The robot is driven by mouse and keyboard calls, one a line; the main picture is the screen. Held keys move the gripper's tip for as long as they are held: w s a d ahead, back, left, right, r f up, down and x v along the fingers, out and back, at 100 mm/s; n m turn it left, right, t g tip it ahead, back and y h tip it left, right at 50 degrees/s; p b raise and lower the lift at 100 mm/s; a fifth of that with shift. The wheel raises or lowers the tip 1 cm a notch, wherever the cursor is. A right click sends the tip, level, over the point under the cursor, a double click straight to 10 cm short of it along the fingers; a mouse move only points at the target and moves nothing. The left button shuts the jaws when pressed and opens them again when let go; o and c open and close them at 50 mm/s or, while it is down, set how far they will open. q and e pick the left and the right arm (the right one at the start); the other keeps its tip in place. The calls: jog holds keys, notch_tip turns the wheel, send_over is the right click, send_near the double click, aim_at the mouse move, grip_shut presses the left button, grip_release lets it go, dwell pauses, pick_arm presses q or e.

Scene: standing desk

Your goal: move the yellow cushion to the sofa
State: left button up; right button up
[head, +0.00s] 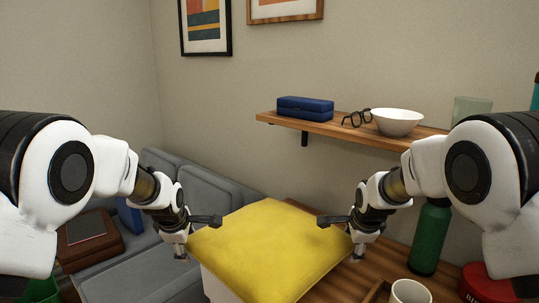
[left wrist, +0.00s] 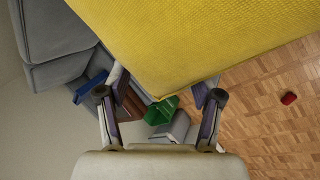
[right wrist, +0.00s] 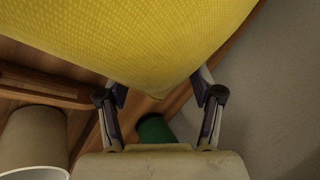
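The yellow cushion (head: 270,245) lies in the middle of the head view, at the left part of the wooden desk (head: 345,285), with something white below its front left edge. The grey sofa (head: 150,278) is to the left, beyond and below the desk. My left gripper (head: 192,234) is at the cushion's left corner, its fingers spread with the corner between them; the cushion (left wrist: 200,40) fills the top of the left wrist view. My right gripper (head: 342,236) is at the right corner, fingers also spread, with the cushion (right wrist: 130,40) reaching between them. Contact is unclear.
A brown case (head: 88,240) and a blue object (head: 130,216) are on the sofa. A green bottle (head: 430,238), a mug (head: 410,291) and a red tin (head: 485,285) stand right of the cushion. A wall shelf (head: 350,132) holds a blue case, glasses and a bowl.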

pick_arm(q)
jog(key=w+r, duration=0.5)
jog(key=w, duration=0.2)
pick_arm(e)
jog(key=w+r, duration=0.5)
jog(key=w, duration=0.1)
pick_arm(q)
jog(key=s, duration=1.6)
jog(key=shift+s, duration=0.3)
pick_arm(e)
jog(key=s, duration=1.5)
jog(key=shift+s, duration=0.3)
pick_arm(q)
jog(key=shift+f, duration=0.15)
pick_arm(e)
jog(key=shift+f, duration=0.2)
